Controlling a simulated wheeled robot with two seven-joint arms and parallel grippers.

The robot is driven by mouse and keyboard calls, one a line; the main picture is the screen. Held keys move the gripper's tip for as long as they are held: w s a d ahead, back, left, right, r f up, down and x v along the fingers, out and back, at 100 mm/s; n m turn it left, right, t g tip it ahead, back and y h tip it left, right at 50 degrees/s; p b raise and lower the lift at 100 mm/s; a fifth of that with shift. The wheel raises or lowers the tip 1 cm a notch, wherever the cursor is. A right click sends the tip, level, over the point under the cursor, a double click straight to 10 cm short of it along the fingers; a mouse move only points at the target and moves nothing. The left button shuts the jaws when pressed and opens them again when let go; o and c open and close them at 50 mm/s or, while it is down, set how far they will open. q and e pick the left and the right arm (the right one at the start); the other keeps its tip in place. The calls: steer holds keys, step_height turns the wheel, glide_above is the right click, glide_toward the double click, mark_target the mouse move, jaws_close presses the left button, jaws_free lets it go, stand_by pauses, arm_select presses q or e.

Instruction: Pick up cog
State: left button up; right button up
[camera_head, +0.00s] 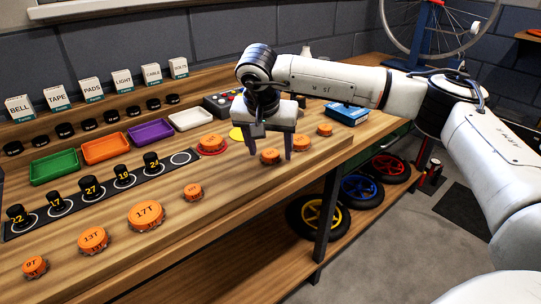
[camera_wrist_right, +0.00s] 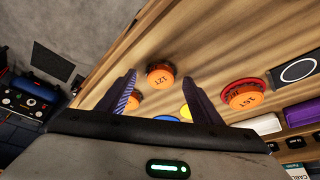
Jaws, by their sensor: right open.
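My right gripper (camera_head: 270,152) is open, with its fingers pointing down over the right part of the bench. An orange cog (camera_head: 270,157) sits on the bench by its fingertips. In the wrist view a cog marked 12T (camera_wrist_right: 160,76) lies between and just beyond the open fingertips (camera_wrist_right: 160,80). Nothing is held. A cog marked 16T (camera_wrist_right: 243,96) rests on a red disc to the right there, also seen in the head view (camera_head: 211,144). Another cog (camera_head: 325,130) is right of the gripper. Cogs marked 17T (camera_head: 147,215), 13T (camera_head: 93,240) and 9T (camera_head: 35,266) lie along the front. My left gripper is out of view.
A black strip (camera_head: 184,158) holds several numbered black pieces. Green (camera_head: 54,167), orange (camera_head: 105,148), purple (camera_head: 150,132) and white (camera_head: 190,118) trays stand behind it. A blue box (camera_head: 347,114) is at the back right. Wheels (camera_head: 318,215) lie on the lower shelf.

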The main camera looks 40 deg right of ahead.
steer(key=shift+w+f, duration=0.1)
steer(key=shift+f, duration=0.1)
steer(key=c, duration=1.2)
